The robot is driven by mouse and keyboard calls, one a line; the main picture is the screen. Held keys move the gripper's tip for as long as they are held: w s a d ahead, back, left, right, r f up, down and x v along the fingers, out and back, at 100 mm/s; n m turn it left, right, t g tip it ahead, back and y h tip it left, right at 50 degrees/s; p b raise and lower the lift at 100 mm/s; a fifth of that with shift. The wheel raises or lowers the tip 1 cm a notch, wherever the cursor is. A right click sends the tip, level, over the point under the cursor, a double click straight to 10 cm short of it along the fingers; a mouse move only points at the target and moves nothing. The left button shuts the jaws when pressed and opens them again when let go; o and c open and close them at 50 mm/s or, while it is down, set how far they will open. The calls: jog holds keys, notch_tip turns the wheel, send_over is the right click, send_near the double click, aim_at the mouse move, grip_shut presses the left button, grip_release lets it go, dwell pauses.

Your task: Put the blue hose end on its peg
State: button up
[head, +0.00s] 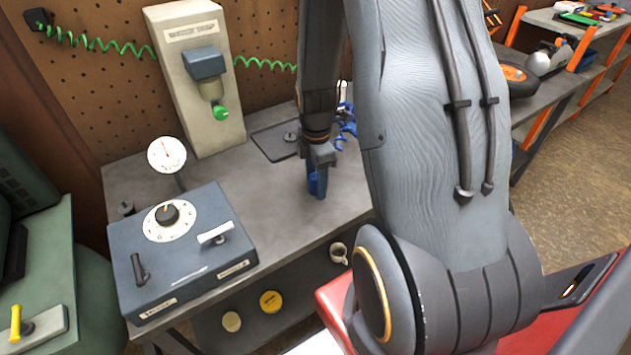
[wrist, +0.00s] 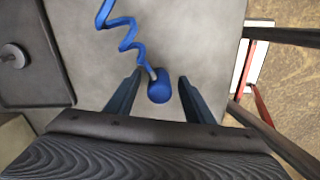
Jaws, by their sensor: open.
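The blue hose end (wrist: 159,88) is a short rounded blue piece on a coiled blue hose (wrist: 122,32). In the wrist view it lies between the two open fingers of my gripper (wrist: 157,97), with a gap to each finger. In the head view my gripper (head: 318,190) points down over the grey bench, and a bit of the blue hose (head: 347,129) shows behind it. I cannot tell the height of the fingertips over the bench. A dark plate with a small round knob (wrist: 12,56) is left in the wrist view; I cannot tell whether this is the peg.
A blue-grey control box (head: 183,250) with a dial and levers stands on the bench (head: 290,215) at front left, beside a white gauge (head: 167,155). A beige post (head: 200,80) with a green hose stands behind. The bench's right edge is close to my gripper.

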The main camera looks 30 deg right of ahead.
jog(key=shift+f, duration=0.1)
grip_shut()
dwell(0.3)
